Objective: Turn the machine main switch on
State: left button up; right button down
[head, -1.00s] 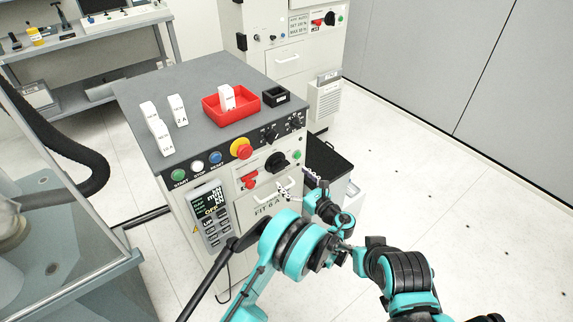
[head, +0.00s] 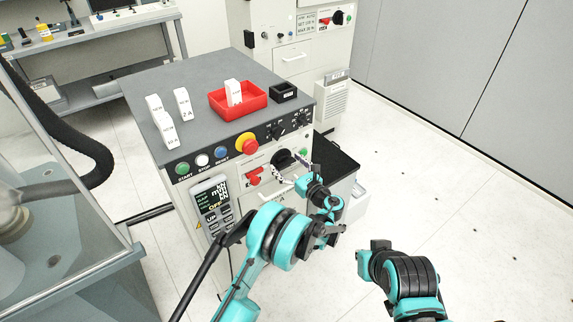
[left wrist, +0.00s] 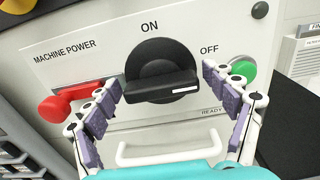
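The machine main switch is a black rotary knob (left wrist: 160,72) on the light front panel, labelled MACHINE POWER, with ON above it and OFF to its right. Its handle bar lies nearly level, and the white mark on it is at the right, on the OFF side. In the head view the knob (head: 283,158) shows behind the gripper. My left gripper (left wrist: 160,86) is open, with one finger on each side of the knob. The fingertips look apart from the bar. In the head view the left gripper (head: 284,177) is at the panel.
A red switch (left wrist: 55,108) is left of the knob and a green button (left wrist: 242,70) is right of it. A drawer handle (left wrist: 168,148) is below. A red emergency stop (head: 247,143) sits above. A red tray (head: 238,101) and white blocks stand on top.

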pick_arm(q)
jog(key=c, duration=0.7)
jog(key=shift+n, duration=0.4)
jog(key=n, duration=0.3)
jog(key=shift+n, duration=0.4)
jog(key=n, duration=0.4)
jog(key=shift+a, duration=0.1)
jog(key=n, duration=0.5)
jog(key=shift+s+f, duration=0.1)
jog(key=n, duration=0.4)
jog(key=shift+f, duration=0.1)
jog(key=shift+n, duration=0.3)
